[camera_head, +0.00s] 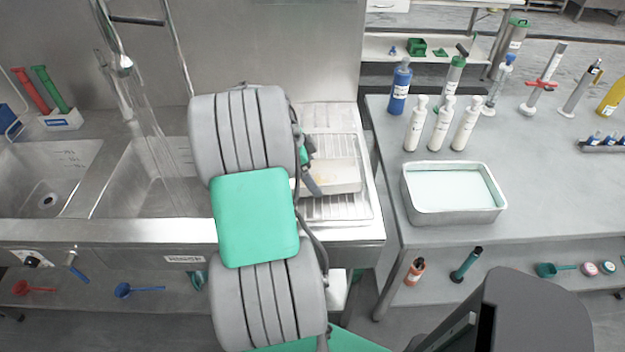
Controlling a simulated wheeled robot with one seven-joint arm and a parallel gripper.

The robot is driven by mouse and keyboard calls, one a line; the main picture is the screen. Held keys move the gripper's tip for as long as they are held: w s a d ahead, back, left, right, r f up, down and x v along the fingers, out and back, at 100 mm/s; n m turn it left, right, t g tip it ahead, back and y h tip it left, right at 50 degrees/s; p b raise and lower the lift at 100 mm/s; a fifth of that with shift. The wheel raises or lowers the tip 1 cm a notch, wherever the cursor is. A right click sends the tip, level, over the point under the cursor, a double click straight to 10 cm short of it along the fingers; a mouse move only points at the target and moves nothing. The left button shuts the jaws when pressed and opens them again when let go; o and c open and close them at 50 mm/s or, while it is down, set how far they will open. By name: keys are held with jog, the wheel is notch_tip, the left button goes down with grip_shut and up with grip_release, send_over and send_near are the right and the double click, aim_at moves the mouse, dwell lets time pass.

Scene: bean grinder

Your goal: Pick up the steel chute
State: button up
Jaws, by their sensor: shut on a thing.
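My arm covers the middle of the view. My gripper (313,186) shows only in part, as a small dark piece at the arm's right edge over the drainboard. It is shut on the left part of a shallow steel piece (342,180), which I take for the steel chute. This has a low grey front wall and a pale yellowish inside. It lies over the ribbed drainboard (345,210), and I cannot tell whether it touches it or is raised. My arm hides its left end and the fingertips' contact.
Steel sink basins (140,175) with a tap (122,65) lie left. On the right, a grey table (540,190) holds a steel tray (455,215), white bottles (440,125), a blue bottle (400,88) and several pumps. A narrow gap separates sink and table.

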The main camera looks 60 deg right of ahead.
jog(key=c, duration=0.7)
jog(key=shift+c, duration=0.7)
jog(key=shift+r, duration=0.15)
